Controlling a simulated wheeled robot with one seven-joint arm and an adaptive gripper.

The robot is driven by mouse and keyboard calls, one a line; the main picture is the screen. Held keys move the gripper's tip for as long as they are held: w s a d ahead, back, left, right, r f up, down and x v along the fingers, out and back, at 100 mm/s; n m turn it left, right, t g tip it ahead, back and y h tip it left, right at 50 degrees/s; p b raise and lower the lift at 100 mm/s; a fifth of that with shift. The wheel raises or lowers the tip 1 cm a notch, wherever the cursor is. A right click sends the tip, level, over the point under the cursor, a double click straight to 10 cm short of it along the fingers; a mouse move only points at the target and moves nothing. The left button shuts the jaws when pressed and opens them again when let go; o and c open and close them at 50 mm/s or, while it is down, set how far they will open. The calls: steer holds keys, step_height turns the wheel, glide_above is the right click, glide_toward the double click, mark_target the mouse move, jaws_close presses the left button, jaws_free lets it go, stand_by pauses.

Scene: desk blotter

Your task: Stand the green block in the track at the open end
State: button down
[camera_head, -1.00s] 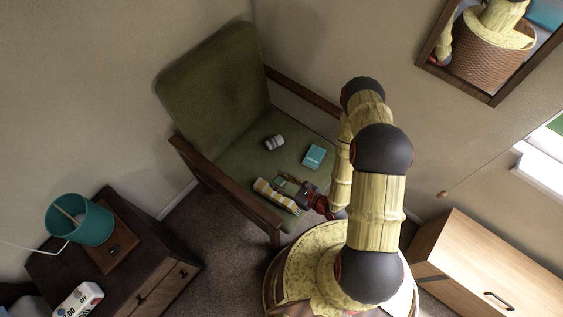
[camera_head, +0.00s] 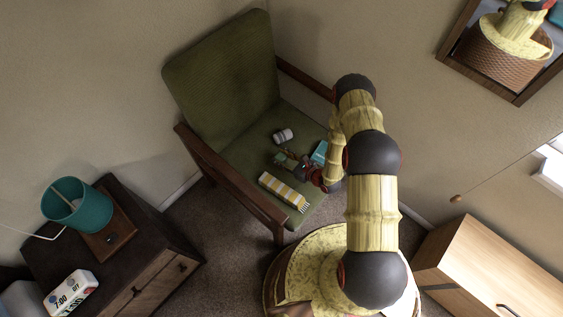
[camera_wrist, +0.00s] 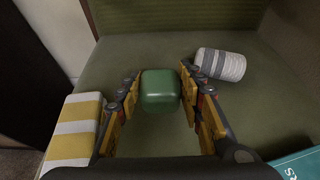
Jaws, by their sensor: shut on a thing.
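The green block (camera_wrist: 160,91) is between the two fingers of my gripper (camera_wrist: 161,78) in the wrist view, with the fingers shut on its sides. It is a rounded, plain green piece, seen from above against the olive seat. In the head view my gripper (camera_head: 289,160) is over the chair seat, and the green block (camera_head: 280,158) shows small at its fingertips. I cannot tell its height above the seat. I see nothing that I can make out as a track or its open end.
On the green chair's seat (camera_head: 247,150) are a grey-white striped roll (camera_head: 283,136), a teal book (camera_head: 319,152) and a folded yellow-white striped cloth (camera_head: 284,190). Wooden armrests (camera_head: 228,173) flank the seat. The seat's back left is clear.

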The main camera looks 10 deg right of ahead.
mark_target(285, 162)
step_height(285, 162, down, 3)
steer(key=shift+f+b, duration=0.15)
steer(key=shift+b, duration=0.6)
steer(key=c, duration=1.6)
jaws_free()
steer(key=shift+s, duration=0.1)
steer(key=shift+c, duration=0.2)
steer(key=o, duration=0.5)
steer(key=shift+c, duration=0.2)
